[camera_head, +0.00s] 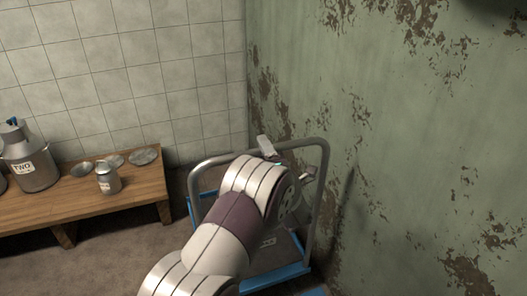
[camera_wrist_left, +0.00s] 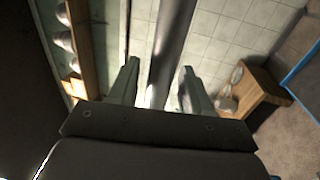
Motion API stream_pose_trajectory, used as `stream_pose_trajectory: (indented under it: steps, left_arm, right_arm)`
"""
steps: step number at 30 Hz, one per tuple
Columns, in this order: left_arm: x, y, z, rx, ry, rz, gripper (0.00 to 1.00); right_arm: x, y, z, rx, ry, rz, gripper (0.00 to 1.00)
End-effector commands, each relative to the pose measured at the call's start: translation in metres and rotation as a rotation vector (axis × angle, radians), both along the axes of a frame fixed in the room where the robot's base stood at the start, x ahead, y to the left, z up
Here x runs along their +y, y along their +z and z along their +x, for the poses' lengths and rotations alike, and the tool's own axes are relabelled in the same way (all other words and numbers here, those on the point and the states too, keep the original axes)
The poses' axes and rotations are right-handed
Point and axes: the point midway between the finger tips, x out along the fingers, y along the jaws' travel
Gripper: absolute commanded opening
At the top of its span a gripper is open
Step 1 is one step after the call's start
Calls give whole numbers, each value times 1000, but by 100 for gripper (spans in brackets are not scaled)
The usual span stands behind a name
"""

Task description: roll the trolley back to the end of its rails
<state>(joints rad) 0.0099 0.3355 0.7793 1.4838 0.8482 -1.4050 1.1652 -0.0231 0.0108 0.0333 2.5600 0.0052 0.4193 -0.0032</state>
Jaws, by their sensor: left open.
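The trolley has a blue platform edge (camera_head: 277,277) and a grey tubular handle (camera_head: 222,159). It stands in the corner by the green wall, partly hidden behind my left arm. My left gripper (camera_head: 270,153) is at the top bar of the handle, with one finger showing above the bar. In the left wrist view its two fingers (camera_wrist_left: 160,85) are apart, with the grey handle bar (camera_wrist_left: 171,45) running between them. I cannot tell whether either finger touches the bar. The rails cannot be made out clearly. My right gripper is not in view.
A wooden bench (camera_head: 130,192) on the left holds a large milk can marked TWO (camera_head: 33,170), a small can (camera_head: 107,179) and several shallow metal dishes (camera_head: 143,157). The peeling green wall (camera_head: 400,150) is close on the trolley's right. Bare floor (camera_head: 110,250) lies before the bench.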

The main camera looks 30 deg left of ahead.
Motion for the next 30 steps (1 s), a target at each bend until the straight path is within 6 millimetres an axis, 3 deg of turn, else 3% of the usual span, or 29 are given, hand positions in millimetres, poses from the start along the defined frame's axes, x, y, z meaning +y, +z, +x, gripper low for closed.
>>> stream_pose_trajectory:
  steps: [7,11,12,22,30]
  left_arm:
    - [0,0,1,2,-1,0,46]
    - [0,0,1,2,-1,0,3]
    - [0,0,0,2,-1,0,0]
    - [9,-2,8,-1,2,1,0]
    - [47,-4,39,-5,3,2,0]
  right_arm:
    - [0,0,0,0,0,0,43]
    - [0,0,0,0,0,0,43]
    - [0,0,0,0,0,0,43]
    - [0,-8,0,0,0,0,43]
    - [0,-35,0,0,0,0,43]
